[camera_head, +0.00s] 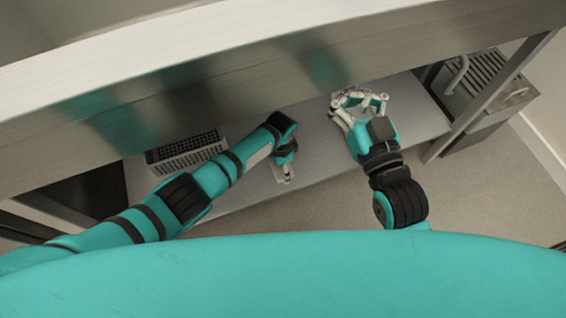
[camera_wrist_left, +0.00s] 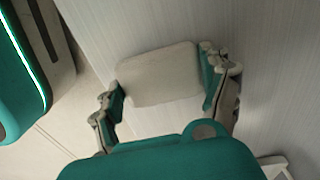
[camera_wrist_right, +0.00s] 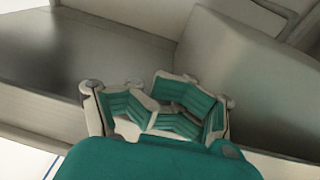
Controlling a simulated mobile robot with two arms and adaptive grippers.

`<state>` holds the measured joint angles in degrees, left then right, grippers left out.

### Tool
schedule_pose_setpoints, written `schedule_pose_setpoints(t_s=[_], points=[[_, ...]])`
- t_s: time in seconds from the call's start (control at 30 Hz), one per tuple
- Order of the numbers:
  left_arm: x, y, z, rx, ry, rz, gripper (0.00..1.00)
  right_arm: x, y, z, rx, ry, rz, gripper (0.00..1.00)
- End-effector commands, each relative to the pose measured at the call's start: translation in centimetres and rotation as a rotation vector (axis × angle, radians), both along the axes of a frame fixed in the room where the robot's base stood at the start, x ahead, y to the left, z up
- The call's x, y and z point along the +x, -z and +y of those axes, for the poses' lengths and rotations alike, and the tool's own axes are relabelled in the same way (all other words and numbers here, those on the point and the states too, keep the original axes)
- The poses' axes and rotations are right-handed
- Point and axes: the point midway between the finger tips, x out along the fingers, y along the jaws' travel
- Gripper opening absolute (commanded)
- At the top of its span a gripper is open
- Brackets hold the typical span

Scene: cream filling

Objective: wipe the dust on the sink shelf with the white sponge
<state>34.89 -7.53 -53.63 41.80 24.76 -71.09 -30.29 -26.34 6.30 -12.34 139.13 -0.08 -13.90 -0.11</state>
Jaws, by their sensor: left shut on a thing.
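The white sponge (camera_wrist_left: 158,74) shows in the left wrist view as a pale, rounded block. My left gripper (camera_wrist_left: 163,77) is shut on it, with a finger at each side. In the head view my left gripper (camera_head: 284,171) is low over the grey lower shelf (camera_head: 235,195), near its front edge. Whether the sponge touches the shelf I cannot tell. My right gripper (camera_head: 360,101) is over the right part of the shelf, empty, with its fingers apart; it also shows in the right wrist view (camera_wrist_right: 155,98). I cannot make out any dust.
A thick grey counter edge (camera_head: 250,75) runs above the shelf, close over both arms. A dark-slotted rack (camera_head: 187,150) stands on the shelf at the left. A metal unit with a grille (camera_head: 485,80) stands at the right, beyond a leg (camera_head: 490,95). Floor lies in front.

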Motion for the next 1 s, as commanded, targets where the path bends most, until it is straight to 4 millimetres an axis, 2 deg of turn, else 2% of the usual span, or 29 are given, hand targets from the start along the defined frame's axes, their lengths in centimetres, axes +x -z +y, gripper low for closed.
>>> schedule_pose_setpoints(t_s=[0.7,1.0], points=[[-0.8,0.4,2.2,0.008,-0.002,0.006,0.44,-0.7,5.4,-1.1,-0.081,0.021,0.331,0.00],[-0.9,0.5,2.5,0.010,-0.003,0.008,0.44,-0.9,6.0,-1.2,-0.088,0.022,0.359,0.00]])
